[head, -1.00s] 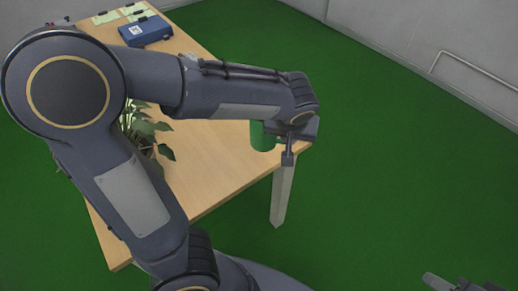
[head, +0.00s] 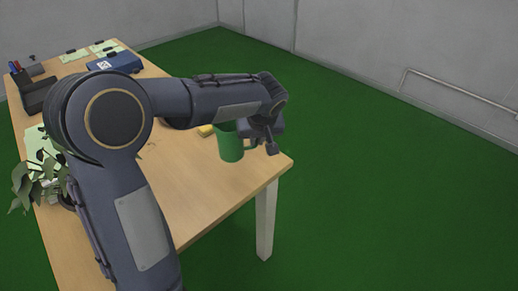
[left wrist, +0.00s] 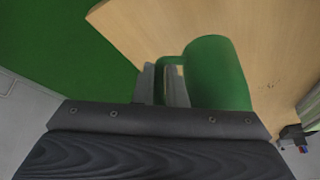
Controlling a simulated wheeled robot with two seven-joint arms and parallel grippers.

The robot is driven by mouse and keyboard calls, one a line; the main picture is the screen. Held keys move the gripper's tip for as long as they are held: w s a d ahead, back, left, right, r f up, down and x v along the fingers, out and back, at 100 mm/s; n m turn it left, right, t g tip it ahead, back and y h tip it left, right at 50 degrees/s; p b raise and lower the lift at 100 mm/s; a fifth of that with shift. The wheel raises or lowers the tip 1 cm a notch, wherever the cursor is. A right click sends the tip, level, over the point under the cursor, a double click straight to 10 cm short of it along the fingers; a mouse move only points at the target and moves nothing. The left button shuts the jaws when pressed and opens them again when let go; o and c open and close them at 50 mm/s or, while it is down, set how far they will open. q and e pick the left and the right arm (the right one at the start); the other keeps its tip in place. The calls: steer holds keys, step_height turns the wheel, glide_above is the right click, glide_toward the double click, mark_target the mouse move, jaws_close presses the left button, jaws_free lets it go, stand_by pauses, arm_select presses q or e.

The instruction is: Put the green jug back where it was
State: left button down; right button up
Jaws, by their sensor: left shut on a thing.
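The green jug (head: 230,147) is upright near the right-hand end of the wooden table, with its handle towards my left gripper (head: 264,141). In the left wrist view, the jug (left wrist: 216,72) stands just right of the fingers, and its handle runs between them. My left gripper (left wrist: 162,82) is shut on that handle. Whether the jug's base touches the tabletop or hangs just above it I cannot tell. My right gripper is not in view.
The wooden table (head: 205,185) is bare in front of the jug. A small yellow thing (head: 206,130) lies just behind the jug. A leafy plant (head: 40,183) stands at the left edge. A blue box (head: 113,64) and papers (head: 104,47) lie at the far end.

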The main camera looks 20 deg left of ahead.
arm_select(q)
steer(key=shift+w+d+x, duration=0.1)
steer(key=shift+d+x, duration=0.1)
steer(key=shift+x, duration=0.9)
steer(key=shift+w+d+x, duration=0.1)
steer(key=shift+d+x, duration=0.1)
steer(key=shift+x, duration=0.95)
steer(key=shift+w+d+x, duration=0.1)
steer(key=shift+d+x, duration=0.1)
steer(key=shift+x, duration=0.9)
steer(key=shift+f+b, duration=0.1)
steer(key=shift+b, duration=0.2)
steer(key=shift+f, duration=0.15)
steer(key=c, duration=1.5)
jaws_free()
